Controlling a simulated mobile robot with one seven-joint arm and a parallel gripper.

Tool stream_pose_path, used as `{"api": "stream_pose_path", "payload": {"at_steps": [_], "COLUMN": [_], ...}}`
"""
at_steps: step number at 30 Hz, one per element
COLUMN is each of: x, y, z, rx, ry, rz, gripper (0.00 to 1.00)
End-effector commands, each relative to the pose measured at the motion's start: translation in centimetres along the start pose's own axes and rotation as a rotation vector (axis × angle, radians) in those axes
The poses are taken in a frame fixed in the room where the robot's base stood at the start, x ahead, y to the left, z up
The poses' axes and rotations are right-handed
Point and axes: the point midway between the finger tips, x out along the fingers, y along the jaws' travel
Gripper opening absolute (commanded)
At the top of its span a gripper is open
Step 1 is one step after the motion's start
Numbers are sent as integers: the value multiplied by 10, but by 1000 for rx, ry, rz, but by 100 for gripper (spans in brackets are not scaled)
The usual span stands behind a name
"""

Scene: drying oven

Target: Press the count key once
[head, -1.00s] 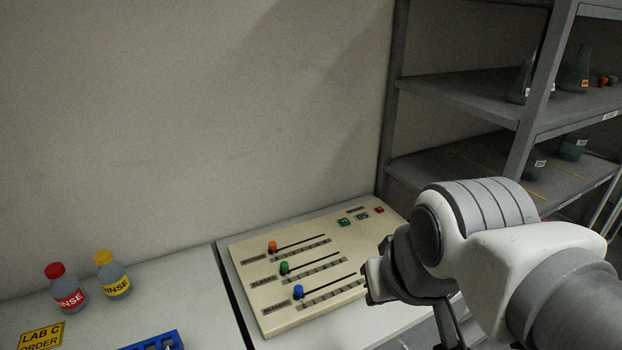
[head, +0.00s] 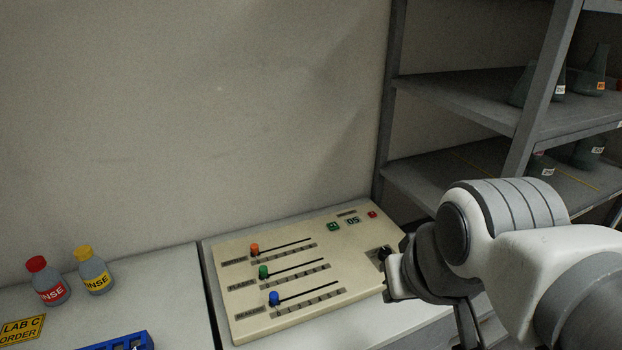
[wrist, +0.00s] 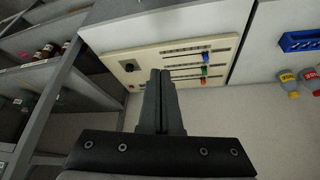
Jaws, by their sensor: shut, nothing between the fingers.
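A cream control panel (head: 228,300) lies on the bench in the head view. Near its back right are a green key (head: 333,227), a small display (head: 353,220) reading 05 and a red key (head: 372,214). The key labels are too small to read, so I cannot tell which is the count key. My gripper shows in the wrist view (wrist: 162,73), fingers together and empty, in front of the panel (wrist: 150,52). The fingers hide part of the panel there. In the head view my arm is at the panel's right side, with the fingertips not clearly visible.
The panel also has orange (head: 254,249), green (head: 263,271) and blue (head: 274,298) sliders and a black knob (head: 385,253). Red-capped (head: 48,283) and yellow-capped (head: 93,272) bottles and a blue rack (head: 122,342) stand left. A grey shelf (head: 455,98) with flasks stands right.

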Motion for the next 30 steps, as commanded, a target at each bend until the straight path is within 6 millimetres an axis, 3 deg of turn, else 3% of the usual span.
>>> {"api": "stream_pose_path", "payload": {"at_steps": [8, 13, 23, 30], "x": [1, 8, 49, 100], "y": [1, 8, 28, 32], "z": [-2, -24, -116, -185], "rx": [-1, -15, -86, -150], "ry": [-1, -9, -7, 17], "rz": [5, 51, 214, 305], "gripper": [0, 0, 0, 0]}}
